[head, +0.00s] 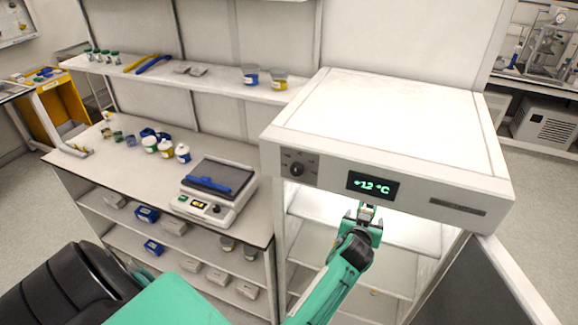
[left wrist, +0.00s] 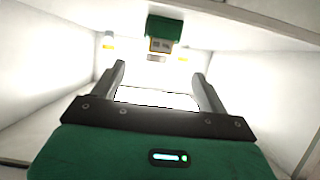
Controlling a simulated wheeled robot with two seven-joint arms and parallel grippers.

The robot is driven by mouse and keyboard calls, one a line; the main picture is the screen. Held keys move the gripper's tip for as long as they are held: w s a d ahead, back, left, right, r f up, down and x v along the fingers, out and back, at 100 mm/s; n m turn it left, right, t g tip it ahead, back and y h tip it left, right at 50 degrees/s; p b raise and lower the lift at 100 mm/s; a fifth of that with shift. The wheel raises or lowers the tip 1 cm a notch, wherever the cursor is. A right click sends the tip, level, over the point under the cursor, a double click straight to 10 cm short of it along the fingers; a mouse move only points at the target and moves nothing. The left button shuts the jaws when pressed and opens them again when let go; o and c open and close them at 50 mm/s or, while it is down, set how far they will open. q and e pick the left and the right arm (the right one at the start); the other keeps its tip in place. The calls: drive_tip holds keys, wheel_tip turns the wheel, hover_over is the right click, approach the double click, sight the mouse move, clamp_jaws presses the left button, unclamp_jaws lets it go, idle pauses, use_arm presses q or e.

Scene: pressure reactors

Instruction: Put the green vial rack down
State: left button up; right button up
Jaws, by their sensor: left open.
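The green vial rack (left wrist: 165,28) shows in the left wrist view, ahead of my left gripper, inside the bright white cabinet. A yellow and grey patch shows on its lower part. My left gripper (left wrist: 160,74) is open, its two grey fingers apart with nothing between them. The rack is beyond the fingertips and looks clear of them. In the head view my left gripper (head: 366,213) reaches into the open cabinet (head: 385,110), just under the front panel reading +12 °C. The rack cannot be made out there. My right gripper is not in view.
The cabinet door (head: 480,285) hangs open at the right. White side walls and the top panel close in around my gripper. A bench (head: 110,165) on the left holds a balance (head: 215,190) and several small containers.

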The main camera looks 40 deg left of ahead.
use_arm(q)
drive_tip(key=s+d+f+m+t+h, duration=0.1)
drive_tip(key=s+d+m+t+h, duration=0.15)
drive_tip(key=s, duration=0.35)
drive_tip(key=s+a+f+m+g+h, duration=0.1)
drive_tip(key=s+f+g, duration=0.2)
drive_tip(key=s+f, duration=0.7)
drive_tip(key=s+f+m+g, duration=0.1)
drive_tip(key=s+f+g, duration=0.3)
drive_tip(key=f, duration=1.2)
drive_tip(key=s+a+f+m+g+h, duration=0.1)
drive_tip(key=s+f+g, duration=0.1)
drive_tip(key=s+f, duration=0.8)
drive_tip(key=s+a+f+g, duration=0.2)
drive_tip(key=s+f, duration=0.3)
drive_tip(key=s, duration=0.4)
drive_tip(key=s+a+f+g, duration=0.1)
drive_tip(key=s+a+f, duration=0.1)
drive_tip(key=s+f, duration=0.4)
drive_tip(key=s+a+f+g, duration=0.2)
drive_tip(key=s+f, duration=0.3)
drive_tip(key=s, duration=0.9)
drive_tip(key=shift+a+f+g+y, duration=0.15)
drive_tip(key=shift+f+g+y, duration=0.2)
drive_tip(key=shift+f+y, duration=0.1)
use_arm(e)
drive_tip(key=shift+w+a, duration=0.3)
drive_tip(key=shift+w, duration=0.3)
